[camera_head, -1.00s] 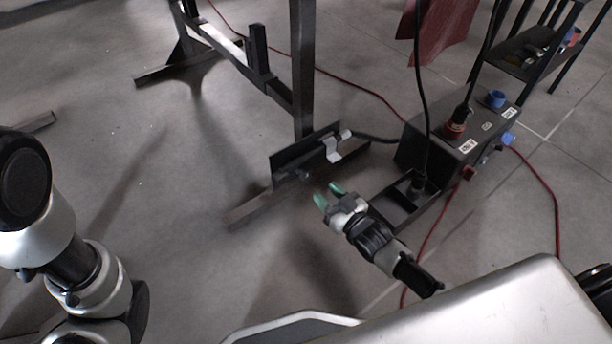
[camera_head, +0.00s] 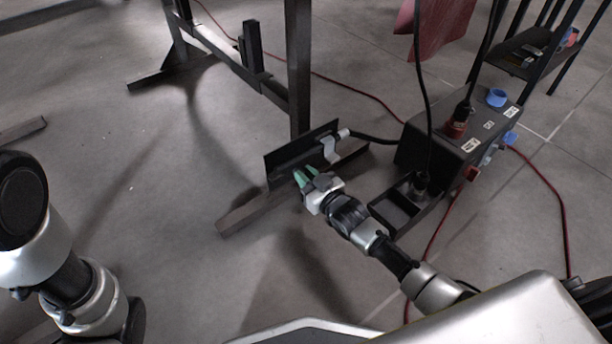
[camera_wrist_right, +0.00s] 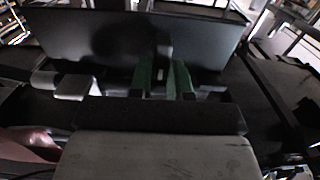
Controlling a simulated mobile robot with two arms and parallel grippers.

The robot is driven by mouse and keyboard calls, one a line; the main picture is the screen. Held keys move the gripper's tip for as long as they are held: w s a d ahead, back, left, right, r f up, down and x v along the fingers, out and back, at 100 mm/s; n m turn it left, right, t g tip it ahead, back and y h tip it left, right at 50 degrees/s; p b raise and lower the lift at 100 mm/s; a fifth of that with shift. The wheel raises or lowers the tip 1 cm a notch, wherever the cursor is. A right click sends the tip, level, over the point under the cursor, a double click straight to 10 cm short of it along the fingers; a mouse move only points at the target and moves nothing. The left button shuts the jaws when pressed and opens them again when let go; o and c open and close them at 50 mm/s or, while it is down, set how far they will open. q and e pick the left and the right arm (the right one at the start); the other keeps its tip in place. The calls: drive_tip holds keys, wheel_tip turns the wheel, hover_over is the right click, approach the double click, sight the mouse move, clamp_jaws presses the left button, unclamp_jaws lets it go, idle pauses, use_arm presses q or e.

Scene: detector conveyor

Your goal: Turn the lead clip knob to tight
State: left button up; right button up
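A dark upright plate (camera_head: 285,158) stands on the foot of the black metal stand, with a light grey clip (camera_head: 330,150) and cable at its right end. My right gripper (camera_head: 305,175), with green fingertips, is at the plate's lower front. In the right wrist view its two green fingers (camera_wrist_right: 163,78) are in front of the plate (camera_wrist_right: 110,38), with a narrow gap between them. The gap looks open. The knob cannot be made out; the fingers may hide it, and I cannot tell whether they touch it. My left arm shows at the left edge; its gripper is out of view.
A black box (camera_head: 455,135) with red and blue connectors stands to the right, with an open tray (camera_head: 398,208) before it. Black and red cables run across the floor there. The stand's post (camera_head: 298,70) rises behind the plate.

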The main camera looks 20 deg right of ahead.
clamp_jaws()
